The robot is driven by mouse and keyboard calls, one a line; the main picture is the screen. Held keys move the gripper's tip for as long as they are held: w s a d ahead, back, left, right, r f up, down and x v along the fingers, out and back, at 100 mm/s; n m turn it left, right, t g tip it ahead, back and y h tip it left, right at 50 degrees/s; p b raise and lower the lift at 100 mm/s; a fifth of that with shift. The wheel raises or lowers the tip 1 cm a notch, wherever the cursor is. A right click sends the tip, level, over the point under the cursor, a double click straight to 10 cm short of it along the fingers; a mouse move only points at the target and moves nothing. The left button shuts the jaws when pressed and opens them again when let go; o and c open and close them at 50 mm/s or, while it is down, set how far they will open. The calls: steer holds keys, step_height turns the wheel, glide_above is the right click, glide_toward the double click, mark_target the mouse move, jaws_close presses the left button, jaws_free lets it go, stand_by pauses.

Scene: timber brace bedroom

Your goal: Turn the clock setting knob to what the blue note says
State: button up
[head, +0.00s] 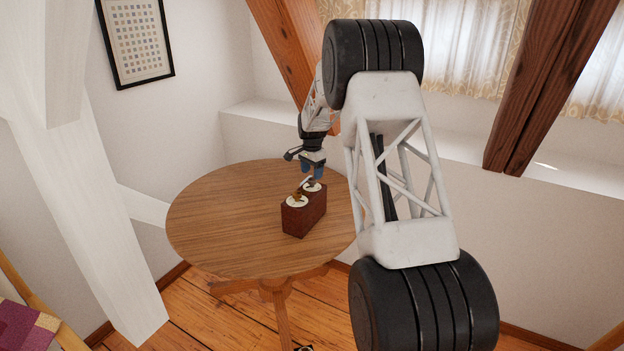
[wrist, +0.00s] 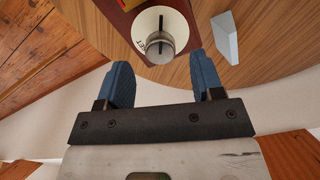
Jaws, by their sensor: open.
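A dark reddish-brown box (head: 304,220) stands on the round wooden table with two white dials on top. My gripper (head: 314,175) is over the far dial (head: 317,187); the near dial (head: 297,202) is clear of it. In the wrist view, a silver knob (wrist: 160,48) stands on a white dial (wrist: 178,24) with a dark pointer line and partly hidden lettering. My open gripper (wrist: 160,65) has its blue fingers on either side below the knob in the picture, apparently apart from it.
The round table (head: 225,220) is mostly bare around the box. A pale grey wedge-shaped thing (wrist: 225,38) lies beside the box in the wrist view. A sloping timber beam (head: 285,50) and a white wall stand behind.

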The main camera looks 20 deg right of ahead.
mark_target(312, 179)
steer(key=shift+f, duration=1.55)
steer(key=c, duration=0.9)
